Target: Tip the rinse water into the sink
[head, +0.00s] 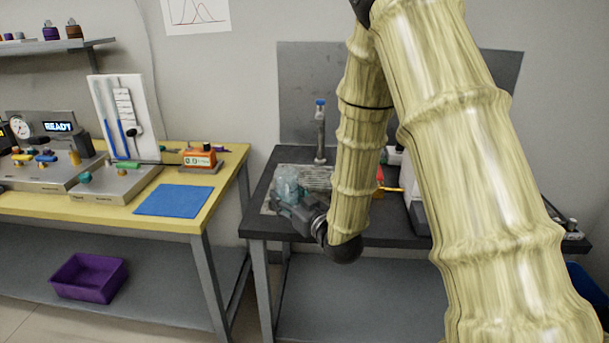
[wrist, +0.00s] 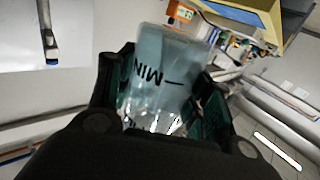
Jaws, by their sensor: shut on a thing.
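My gripper (head: 300,208) is shut on a clear, bluish container (head: 286,184) over the sink area of the dark bench. In the wrist view the container (wrist: 162,75) sits between the two dark green finger pads (wrist: 160,98), with a black "MIN" mark and a line on its wall. The mark appears turned over, and the container looks strongly tilted. Pale blue shows in it, but I cannot tell how much water is inside. The sink (head: 318,178) is a grey grated area, partly hidden by my gripper and arm. A grey tap (head: 320,132) with a blue top stands behind it.
The yellow bench (head: 225,160) at left holds instruments, an orange device (head: 199,158) and a blue mat (head: 174,201). A white and grey device (head: 418,208) stands right of my forearm, partly hidden. A purple bin (head: 90,277) sits on the lower shelf.

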